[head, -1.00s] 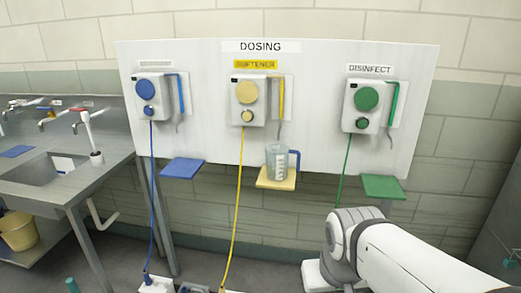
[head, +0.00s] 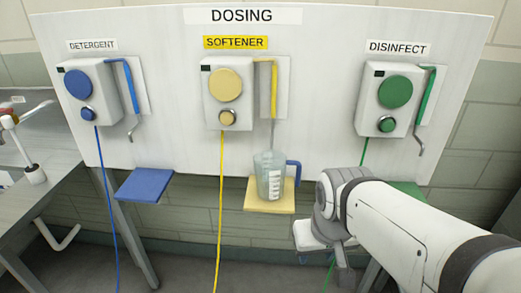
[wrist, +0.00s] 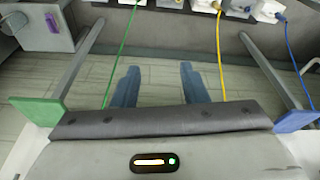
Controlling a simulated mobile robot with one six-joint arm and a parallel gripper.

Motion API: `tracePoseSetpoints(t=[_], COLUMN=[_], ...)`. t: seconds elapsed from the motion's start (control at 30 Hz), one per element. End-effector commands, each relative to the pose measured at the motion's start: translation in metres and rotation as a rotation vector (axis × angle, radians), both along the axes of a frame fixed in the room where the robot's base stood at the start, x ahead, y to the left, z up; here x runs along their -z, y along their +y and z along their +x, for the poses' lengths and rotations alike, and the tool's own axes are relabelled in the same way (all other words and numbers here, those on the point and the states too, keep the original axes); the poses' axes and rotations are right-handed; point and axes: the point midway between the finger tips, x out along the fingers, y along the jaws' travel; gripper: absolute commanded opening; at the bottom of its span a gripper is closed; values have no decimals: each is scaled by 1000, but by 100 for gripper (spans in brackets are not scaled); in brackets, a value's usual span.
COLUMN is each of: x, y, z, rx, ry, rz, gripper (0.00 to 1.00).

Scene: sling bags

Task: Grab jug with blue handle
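The jug (head: 270,175) is a clear, greyish beaker with white marks and a blue handle (head: 293,172) on its right side. It stands upright on the yellow shelf (head: 258,207) under the softener dispenser (head: 228,90). My arm (head: 400,230) reaches in from the lower right in the head view, its end just right of and below the jug, apart from it. In the wrist view my gripper (wrist: 157,70) shows two blue-grey fingers spread apart with nothing between them. The jug does not show in the wrist view.
A blue shelf (head: 143,185) is left of the jug. A green shelf (head: 410,189), partly hidden by my arm, is on the right. The yellow cord (head: 219,220) hangs left of the jug. A steel sink counter (head: 40,200) stands at the far left.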

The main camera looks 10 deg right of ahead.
Motion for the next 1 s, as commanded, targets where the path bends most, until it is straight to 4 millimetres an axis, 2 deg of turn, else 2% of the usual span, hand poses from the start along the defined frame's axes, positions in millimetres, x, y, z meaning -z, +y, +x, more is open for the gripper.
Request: tracePoseSetpoints(t=[0.17,0.27,0.37,0.53,0.73,0.8,0.9,1.0], x=[-1,-6,-18,-39,-47,-47,-45,-43], y=[0,0,-7,-13,-24,-28,-33,-36], z=[1,13,40,115,201,224,246,259], rx=[0,-4,-16,-35,-55,-61,-66,-68], ry=[0,-5,-19,-62,-115,-130,-147,-155], rz=[0,2,7,13,14,13,11,10], gripper=[40,40,40,40,40,40,40,40])
